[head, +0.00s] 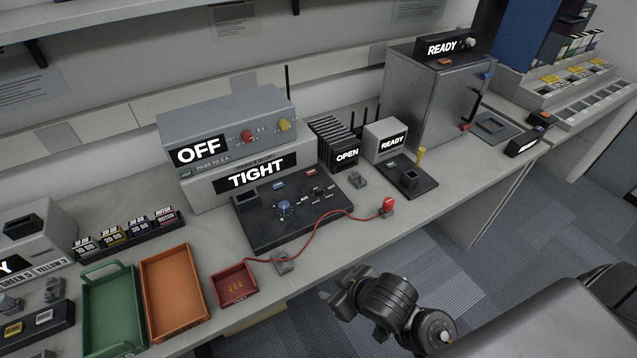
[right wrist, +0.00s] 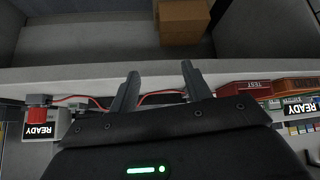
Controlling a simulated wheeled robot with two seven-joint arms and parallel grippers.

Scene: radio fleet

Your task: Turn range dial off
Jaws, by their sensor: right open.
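The lower box shows TIGHT (head: 255,173). I cannot read which knob is labelled range. My right gripper (head: 340,296) is in front of the bench edge, apart from all knobs. Its fingers are spread and empty in the right wrist view (right wrist: 160,92). My left gripper is not seen.
A red cable (head: 318,228) runs along the bench front to a red plug (head: 388,205). A red tray (head: 234,285), an orange tray (head: 174,287) and a green tray (head: 112,310) sit at left. A READY box (head: 385,138) and a grey cabinet (head: 420,95) stand to the right.

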